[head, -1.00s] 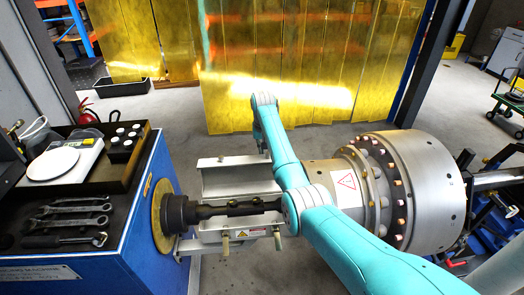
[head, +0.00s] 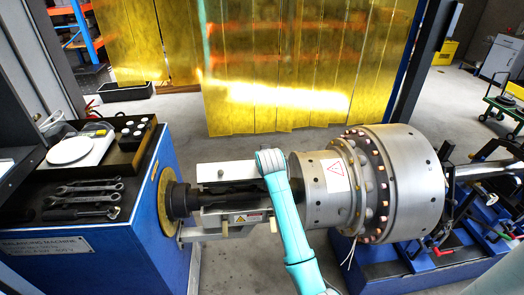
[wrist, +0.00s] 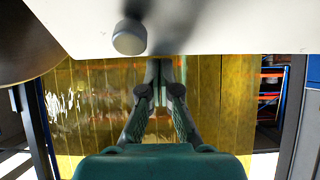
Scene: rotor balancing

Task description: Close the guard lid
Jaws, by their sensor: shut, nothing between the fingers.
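The guard lid (head: 234,171) is a pale metal panel behind and partly over the dark shaft (head: 236,192) in the head view. Its flat face with a small dark knob shows, and the shaft is still visible along its front edge. In the wrist view a pale panel (wrist: 215,25), which looks like the lid, fills the top, with a round grey knob (wrist: 129,38). My gripper (wrist: 166,66) is shut and empty, its fingertips at the panel's edge; I cannot tell whether they touch. In the head view my arm hides the gripper.
The large bolted rotor (head: 408,185) stands right of the lid. The blue machine housing (head: 140,235) stands left, with wrenches (head: 88,190) and a scale (head: 72,150) on top. Yellow strip curtains (head: 300,70) hang behind; open floor lies between.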

